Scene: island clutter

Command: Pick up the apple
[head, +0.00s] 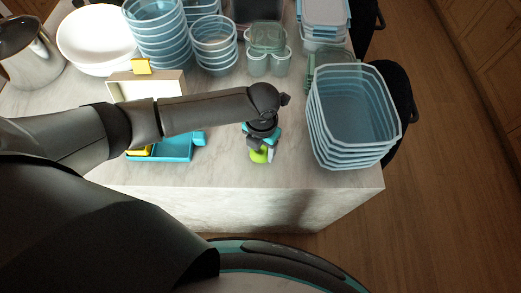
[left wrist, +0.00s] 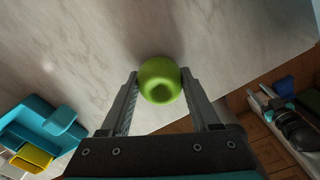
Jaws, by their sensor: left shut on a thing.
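The green apple (left wrist: 160,81) is between the two fingers of my left gripper (left wrist: 159,86) in the left wrist view, with a finger against each side. In the head view the apple (head: 259,156) shows below my left gripper (head: 262,146), partly hidden by it, close to the island's front edge. The left gripper is shut on the apple. I cannot tell whether the apple touches the countertop. My right gripper is not in view.
Nested clear containers (head: 352,110) stand right of the gripper at the island's edge. A blue object (head: 180,148) lies left, partly under my arm. Stacked bowls (head: 160,32), a white bowl (head: 97,40) and jars stand behind. Bare marble countertop (head: 215,172) surrounds the apple.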

